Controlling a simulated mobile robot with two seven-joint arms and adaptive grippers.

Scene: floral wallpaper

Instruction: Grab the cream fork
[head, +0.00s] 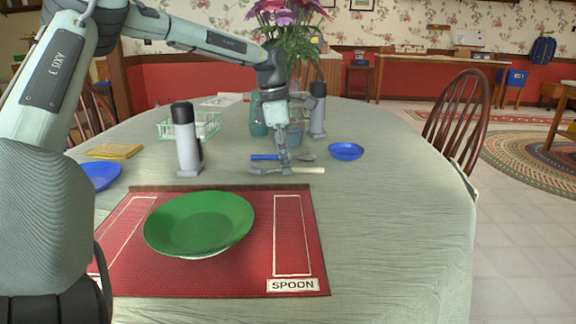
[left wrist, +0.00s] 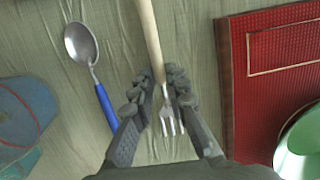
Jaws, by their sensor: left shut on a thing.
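The cream fork (head: 308,170) lies at the middle of the table, just beyond the red placemat, its cream handle pointing right and its metal head left. In the left wrist view its cream handle (left wrist: 148,32) runs up between the fingers, with the tines low in the picture. My left gripper (head: 285,168) comes down over the fork from above and is shut on it near the neck. In the left wrist view the fingers of the left gripper (left wrist: 158,82) stand on both sides of it. I cannot tell whether the fork is off the cloth. My right gripper is not in view.
A blue-handled spoon (head: 265,157) lies just behind the fork. A blue bowl (head: 346,151) stands to the right. The red placemat (head: 240,278), marked SPOON, carries a green plate (head: 199,222). A grey flask (head: 187,148) stands left. The table's right side is clear.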

